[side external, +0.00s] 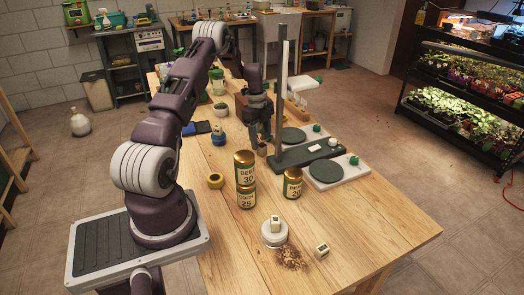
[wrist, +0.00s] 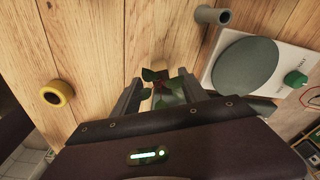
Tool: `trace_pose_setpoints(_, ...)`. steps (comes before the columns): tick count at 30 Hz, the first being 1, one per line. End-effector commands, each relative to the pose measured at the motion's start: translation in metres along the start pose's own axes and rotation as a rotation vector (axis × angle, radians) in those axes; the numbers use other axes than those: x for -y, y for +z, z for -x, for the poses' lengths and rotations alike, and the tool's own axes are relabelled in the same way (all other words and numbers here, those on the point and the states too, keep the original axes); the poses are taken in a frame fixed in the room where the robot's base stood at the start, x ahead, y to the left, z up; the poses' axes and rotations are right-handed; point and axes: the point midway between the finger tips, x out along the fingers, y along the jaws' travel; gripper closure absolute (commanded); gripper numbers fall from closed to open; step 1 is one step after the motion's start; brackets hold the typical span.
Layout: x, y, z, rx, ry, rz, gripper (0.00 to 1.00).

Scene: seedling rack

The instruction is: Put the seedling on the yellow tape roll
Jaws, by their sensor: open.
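The seedling (wrist: 157,88) shows in the wrist view as dark green leaves between my gripper's two fingers. Its lower part is hidden or unclear. My gripper (wrist: 158,98) is open around the leaves, with a finger on each side. In the side view my gripper (side external: 262,142) points down at mid-table beside the dark post, and the seedling cannot be made out clearly there. The yellow tape roll (side external: 215,181) lies flat on the table, nearer the camera and left of my gripper. It also shows at the left of the wrist view (wrist: 55,94), apart from my gripper.
Two stacked cans (side external: 246,180) stand right of the tape roll, with another can (side external: 292,183) beyond. A tall post on a dark base (side external: 300,153) and a white plate unit (side external: 335,171) stand right of my gripper. A white jar (side external: 274,234) and spilled grains (side external: 291,258) are in front.

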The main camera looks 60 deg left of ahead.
Motion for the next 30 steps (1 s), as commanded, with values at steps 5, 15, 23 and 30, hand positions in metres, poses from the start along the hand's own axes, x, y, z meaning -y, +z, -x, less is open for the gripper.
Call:
trace_pose_setpoints(5, 0.0, -0.001, -0.03, -0.001, 0.001, 0.001, 0.49)
trace_pose_setpoints(15, 0.001, -0.001, -0.033, 0.0, -0.002, 0.004, 0.69)
trace_pose_setpoints(23, 0.001, -0.001, -0.033, 0.0, -0.002, 0.004, 1.0)
trace_pose_setpoints(30, 0.001, -0.002, -0.024, 0.0, -0.003, 0.004, 1.0)
